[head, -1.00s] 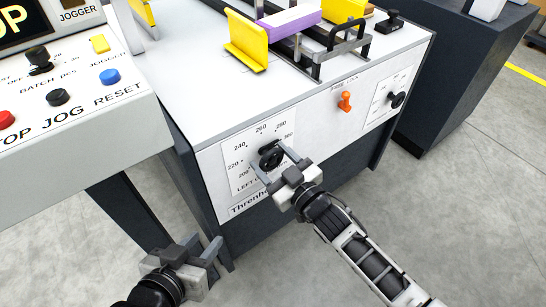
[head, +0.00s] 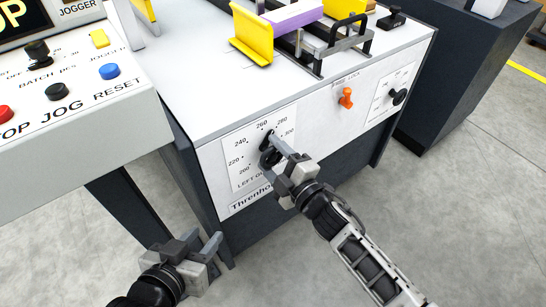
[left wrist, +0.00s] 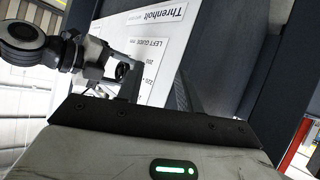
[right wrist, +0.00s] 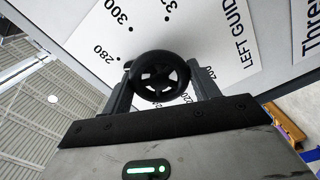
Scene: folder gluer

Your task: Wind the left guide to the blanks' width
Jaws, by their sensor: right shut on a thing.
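The left guide handwheel (head: 270,157) is a black spoked wheel on the front panel of the machine, in the middle of a number dial (head: 240,160) marked from about 200 to 300. In the right wrist view the wheel (right wrist: 158,77) sits between the two fingertips. My right gripper (head: 272,151) is shut on the wheel rim and partly hides it. A dark part of the wheel points up toward the 260–280 marks. The exact setting is unclear. My left gripper (head: 208,250) is open and empty, low in front of the machine; its spread fingers show in the left wrist view (left wrist: 158,82).
A yellow guide plate (head: 251,36) and a purple blank stack (head: 293,16) are on the machine top. The control panel (head: 75,110) stands at left, above my left gripper.

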